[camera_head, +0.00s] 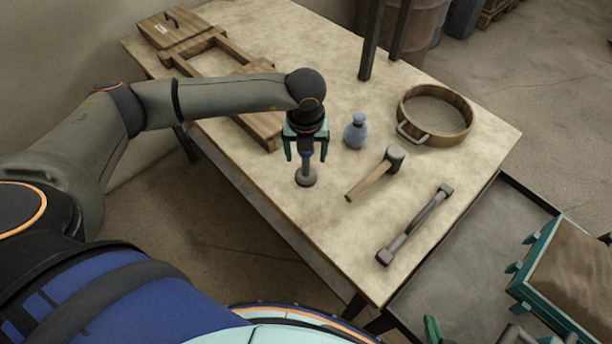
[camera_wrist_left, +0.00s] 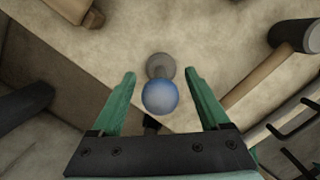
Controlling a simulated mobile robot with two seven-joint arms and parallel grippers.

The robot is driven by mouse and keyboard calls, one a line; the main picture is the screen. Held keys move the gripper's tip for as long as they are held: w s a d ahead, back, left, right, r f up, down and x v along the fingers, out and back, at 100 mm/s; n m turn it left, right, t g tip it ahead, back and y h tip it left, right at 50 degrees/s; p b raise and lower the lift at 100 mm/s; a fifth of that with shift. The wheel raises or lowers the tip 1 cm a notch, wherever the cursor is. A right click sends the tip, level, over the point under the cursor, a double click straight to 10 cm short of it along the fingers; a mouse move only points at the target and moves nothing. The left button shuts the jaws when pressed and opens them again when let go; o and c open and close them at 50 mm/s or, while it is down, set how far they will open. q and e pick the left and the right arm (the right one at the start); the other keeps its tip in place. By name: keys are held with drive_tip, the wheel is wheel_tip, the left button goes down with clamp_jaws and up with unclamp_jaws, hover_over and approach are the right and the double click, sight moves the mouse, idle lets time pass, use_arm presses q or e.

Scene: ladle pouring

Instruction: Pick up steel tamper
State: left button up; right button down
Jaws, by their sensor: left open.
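The steel tamper (camera_head: 306,178) stands upright near the left edge of the table, with a round grey foot, a thin shaft and a blue knob on top. My left gripper (camera_head: 306,154) is above it, pointing down, open, with its green fingers on either side of the tamper's upper part. In the left wrist view the blue knob (camera_wrist_left: 160,97) lies between the two open fingers of my left gripper (camera_wrist_left: 159,73), with a visible gap on each side. The grey foot (camera_wrist_left: 160,64) shows beyond the knob.
A blue-grey bottle (camera_head: 356,132), a mallet (camera_head: 374,174) and a double-ended metal tool (camera_head: 415,225) lie to the right. A round sieve (camera_head: 434,112) and a wooden frame (camera_head: 190,48) are farther back. A teal-edged sand box (camera_head: 570,280) is at lower right.

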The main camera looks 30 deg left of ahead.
use_arm(q)
drive_tip(key=shift+f, duration=0.1)
clamp_jaws()
idle(0.6)
